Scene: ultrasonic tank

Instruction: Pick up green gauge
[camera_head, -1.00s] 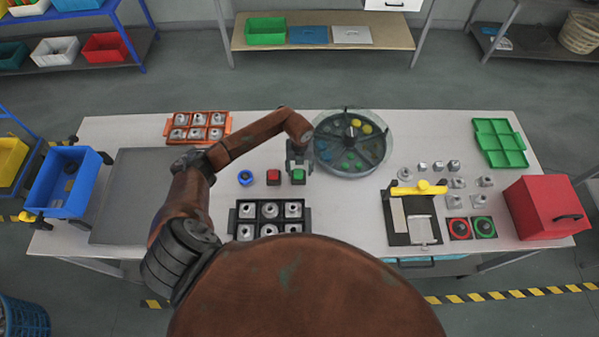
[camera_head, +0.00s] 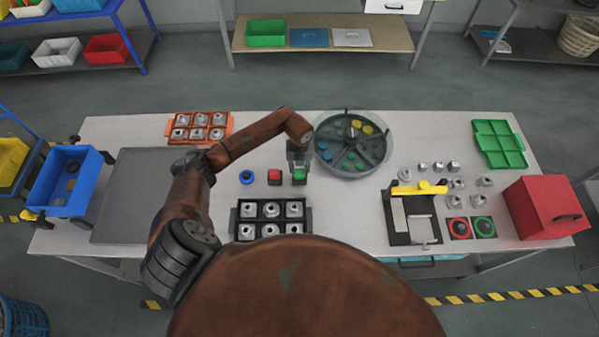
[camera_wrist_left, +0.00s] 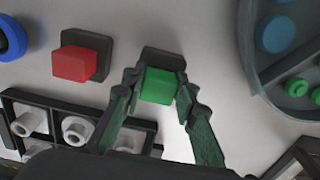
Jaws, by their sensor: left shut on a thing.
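The green gauge (camera_head: 299,174) is a small green block on a dark base, standing on the table in the row with the red and blue gauges. In the left wrist view the green gauge (camera_wrist_left: 158,86) sits between the fingertips. My left gripper (camera_head: 299,168) comes down on it from above and is shut on it; the fingers (camera_wrist_left: 157,88) lie along both sides of the block. The gauge's dark base shows behind it in the wrist view and appears at table level. My right gripper is not in view.
A red gauge (camera_head: 274,176) and a blue ring (camera_head: 246,177) stand just left. A black tray of metal parts (camera_head: 233,222) lies in front. A round sectioned tray (camera_head: 375,168) stands close behind on the right.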

